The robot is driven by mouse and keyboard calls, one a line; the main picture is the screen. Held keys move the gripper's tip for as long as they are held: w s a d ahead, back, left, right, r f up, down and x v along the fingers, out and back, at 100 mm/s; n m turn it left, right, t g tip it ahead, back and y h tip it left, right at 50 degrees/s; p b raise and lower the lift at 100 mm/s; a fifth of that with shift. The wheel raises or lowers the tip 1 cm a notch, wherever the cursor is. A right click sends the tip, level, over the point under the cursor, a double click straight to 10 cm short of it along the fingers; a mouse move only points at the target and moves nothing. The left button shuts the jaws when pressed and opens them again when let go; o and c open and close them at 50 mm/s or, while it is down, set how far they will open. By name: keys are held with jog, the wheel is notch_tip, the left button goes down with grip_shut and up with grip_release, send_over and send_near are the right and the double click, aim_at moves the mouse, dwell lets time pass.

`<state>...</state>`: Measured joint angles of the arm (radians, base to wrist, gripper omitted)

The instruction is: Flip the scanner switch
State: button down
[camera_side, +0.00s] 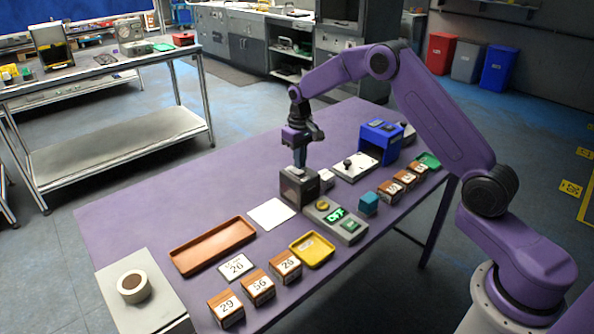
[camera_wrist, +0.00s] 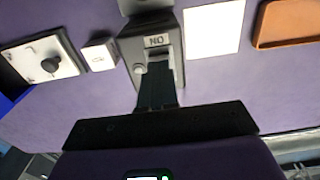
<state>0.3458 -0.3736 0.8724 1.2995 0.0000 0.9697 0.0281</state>
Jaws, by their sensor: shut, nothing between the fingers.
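The scanner is a dark grey box (camera_side: 298,190) near the middle of the purple table in the side view. In the wrist view its top (camera_wrist: 135,48) carries a small label that seems to read "ON", with a small pale round part (camera_wrist: 138,68) beside my fingers. My gripper (camera_side: 300,164) points straight down at the scanner's top. In the wrist view my gripper (camera_wrist: 157,66) is shut and empty, its fingertips over the scanner next to the label. The fingers hide part of the top, so I cannot tell whether they touch the switch.
A grey panel (camera_side: 350,229) with a yellow button and a green "OFF" sign stands in front. A white card (camera_side: 271,213), an orange tray (camera_side: 185,266), a yellow tray (camera_side: 318,256) and several numbered boxes (camera_side: 227,313) lie around. A blue device (camera_side: 379,148) stands behind right.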

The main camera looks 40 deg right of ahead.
aim_at(299, 173)
jog(key=shift+f, duration=1)
dwell(0.9)
jog(key=shift+r, duration=3.55)
jog(key=shift+s+a+r, duration=0.1)
jog(key=shift+s+a, duration=0.05)
jog(key=shift+a, duration=0.1)
jog(key=s+a+r+n, duration=0.3)
jog(key=s+a, duration=0.3)
jog(key=s, duration=0.3)
jog(key=s+a+r+n, duration=0.35)
jog(key=s+a, duration=0.35)
jog(key=s, duration=0.3)
jog(key=s+d+n, duration=0.2)
jog(key=s+n, duration=0.1)
jog(key=s, duration=0.9)
jog(key=s+d+n, duration=0.3)
jog(key=s, duration=0.9)
jog(key=shift+s+f, duration=0.3)
jog(key=shift+s, duration=0.05)
